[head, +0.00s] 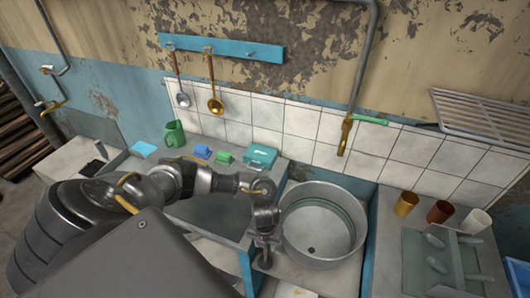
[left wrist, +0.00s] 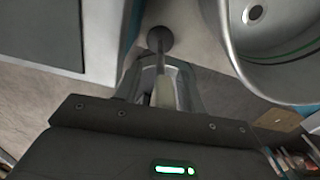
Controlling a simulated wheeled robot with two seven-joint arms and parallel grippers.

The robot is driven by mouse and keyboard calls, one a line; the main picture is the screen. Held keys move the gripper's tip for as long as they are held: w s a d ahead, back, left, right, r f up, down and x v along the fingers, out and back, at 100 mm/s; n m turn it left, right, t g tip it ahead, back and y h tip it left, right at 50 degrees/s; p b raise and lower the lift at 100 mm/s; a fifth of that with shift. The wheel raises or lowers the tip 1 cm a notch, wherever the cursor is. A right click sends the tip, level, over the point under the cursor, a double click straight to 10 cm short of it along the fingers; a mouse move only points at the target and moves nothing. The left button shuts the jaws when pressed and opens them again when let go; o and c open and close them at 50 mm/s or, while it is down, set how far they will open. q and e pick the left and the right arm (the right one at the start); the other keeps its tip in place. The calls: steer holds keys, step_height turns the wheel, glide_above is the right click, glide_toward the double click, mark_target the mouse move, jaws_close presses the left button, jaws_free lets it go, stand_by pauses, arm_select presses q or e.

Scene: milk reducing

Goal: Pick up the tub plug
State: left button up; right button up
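The round metal tub (head: 323,224) stands right of the sink counter, with a dark drain hole (head: 311,250) in its floor. My left gripper (head: 265,258) points down just left of the tub, over the narrow ledge between sink and tub. In the left wrist view a dark grey disc with a thin stem, which looks like the tub plug (left wrist: 160,38), is at the tips of my left gripper (left wrist: 158,72). The fingers look close around the stem, but I cannot tell if they grip it. In the head view the plug is not clearly distinguishable. My right gripper is not in view.
The tub rim (left wrist: 238,65) is close on the right of the left gripper. The sink (head: 212,213) lies to the left. A tap (head: 345,135) hangs above the tub. Cups (head: 438,211) and a grey rack (head: 450,262) stand on the right counter. A teal box (head: 260,157) sits behind the sink.

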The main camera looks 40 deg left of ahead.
arm_select(q)
jaws_close()
steer(key=shift+r, duration=0.1)
stand_by(0.5)
